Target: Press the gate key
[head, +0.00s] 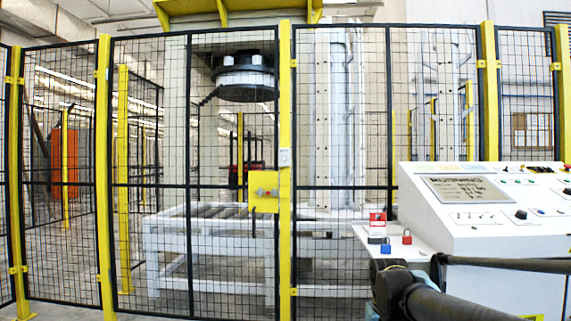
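A white control console (500,215) stands at the right, with a lit screen (467,189) whose top line seems to read RUNNING. Its sloped face carries several small keys and knobs, including a dark round one (520,214); their labels are too small to read, so I cannot tell which is the gate key. The mesh gate (232,130) in the yellow-posted fence looks closed. A yellow lock box (264,191) with a red part sits at its right edge. Dark links of my arm (440,303) show at the lower right, in front of the console. I cannot make out my gripper's fingers.
A side shelf (367,236) on the console holds a red box (377,219), a blue padlock (386,248) and a red padlock (407,237). Behind the fence stand a white roller conveyor (170,228) and a round dark-and-white machine head (245,78). An orange cabinet (65,160) is farther left.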

